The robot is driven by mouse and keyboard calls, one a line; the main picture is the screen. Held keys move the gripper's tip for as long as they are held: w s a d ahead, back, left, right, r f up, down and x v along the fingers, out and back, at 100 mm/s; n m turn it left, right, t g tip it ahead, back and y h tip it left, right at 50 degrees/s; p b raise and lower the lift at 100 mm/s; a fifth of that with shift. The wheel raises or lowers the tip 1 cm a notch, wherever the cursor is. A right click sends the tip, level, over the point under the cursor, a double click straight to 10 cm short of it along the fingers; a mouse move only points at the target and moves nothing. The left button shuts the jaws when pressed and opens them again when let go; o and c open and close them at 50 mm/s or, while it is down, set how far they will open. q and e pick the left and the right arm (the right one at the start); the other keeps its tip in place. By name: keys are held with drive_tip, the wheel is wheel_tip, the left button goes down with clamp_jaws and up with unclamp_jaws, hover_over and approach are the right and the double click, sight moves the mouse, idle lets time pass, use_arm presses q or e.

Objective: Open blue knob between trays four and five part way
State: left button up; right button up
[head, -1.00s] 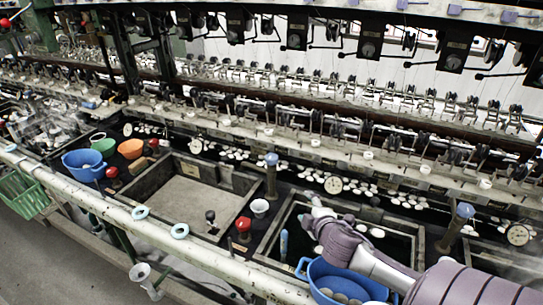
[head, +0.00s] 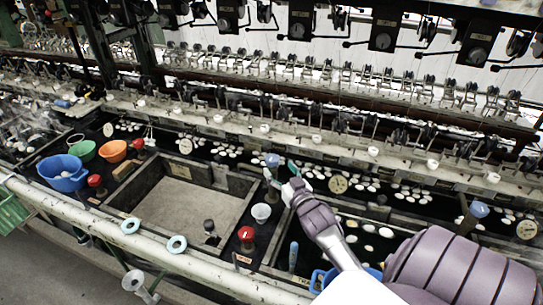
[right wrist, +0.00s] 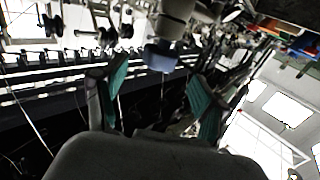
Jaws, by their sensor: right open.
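A blue knob (head: 272,160) tops a post on the dark divider between two basins, near the middle of the head view. My right gripper (head: 280,171) is at this knob, with its fingers apart and partly covering the post. In the right wrist view the same blue knob (right wrist: 160,58) shows between and just past the teal finger pads (right wrist: 162,88), with a gap on both sides. The gripper is open and holds nothing. How far the knob is turned cannot be told. My left gripper is not in view.
Another blue knob (head: 479,209) stands farther right. A white cup (head: 261,212) and a red knob (head: 246,233) are close below the gripper. An empty basin (head: 180,200) lies left. Blue, green and orange bowls stand at far left. The reeling machinery runs behind.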

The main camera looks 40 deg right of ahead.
sight(276, 163)
drive_tip(key=x, duration=0.5)
drive_tip(key=shift+r+p, duration=0.15)
drive_tip(key=shift+p, duration=0.25)
drive_tip(key=shift+w+d, duration=0.15)
drive_tip(key=shift+w, duration=0.3)
drive_tip(key=shift+c, duration=0.3)
drive_tip(key=c, duration=1.1)
